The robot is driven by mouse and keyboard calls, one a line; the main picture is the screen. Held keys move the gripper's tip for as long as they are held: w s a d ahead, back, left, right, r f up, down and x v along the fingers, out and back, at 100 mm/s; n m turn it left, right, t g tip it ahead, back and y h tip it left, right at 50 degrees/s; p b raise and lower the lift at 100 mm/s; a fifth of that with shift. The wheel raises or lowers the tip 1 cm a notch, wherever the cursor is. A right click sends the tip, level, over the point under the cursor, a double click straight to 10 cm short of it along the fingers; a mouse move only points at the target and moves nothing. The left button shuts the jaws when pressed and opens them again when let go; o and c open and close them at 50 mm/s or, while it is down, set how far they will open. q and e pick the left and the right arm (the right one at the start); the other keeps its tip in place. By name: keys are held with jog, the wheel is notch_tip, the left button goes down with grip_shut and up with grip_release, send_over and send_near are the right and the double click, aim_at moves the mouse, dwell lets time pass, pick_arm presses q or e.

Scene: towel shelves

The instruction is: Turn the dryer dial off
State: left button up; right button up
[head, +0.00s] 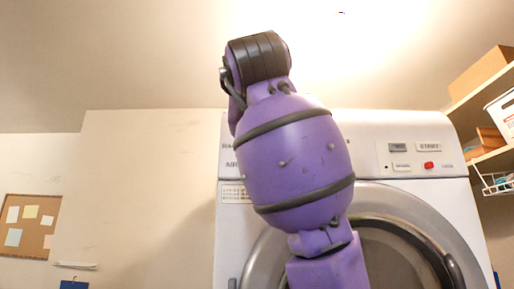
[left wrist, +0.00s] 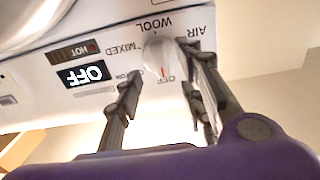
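The white dryer (head: 400,130) stands ahead in the head view. Its dial is hidden there behind my purple arm (head: 295,160). In the left wrist view, which is upside down, the pale round dial (left wrist: 158,58) has WOOL, AIR and MIXED labels around it. A red mark on the dial lies beside a small label that seems to read OFF. A black panel (left wrist: 86,73) reads OFF in large letters. My left gripper (left wrist: 160,62) is open, one dark finger on each side of the dial. Contact with the dial is unclear. My right gripper is not in view.
The round dryer door (head: 440,225) is below the control panel. A red button (head: 429,165) and a START label sit on the panel's right. Shelves with a cardboard box (head: 482,72) stand at the right.

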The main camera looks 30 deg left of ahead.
pick_arm(q)
jog(key=v, duration=0.6)
jog(key=shift+s+d, duration=0.25)
jog(key=shift+s, duration=0.05)
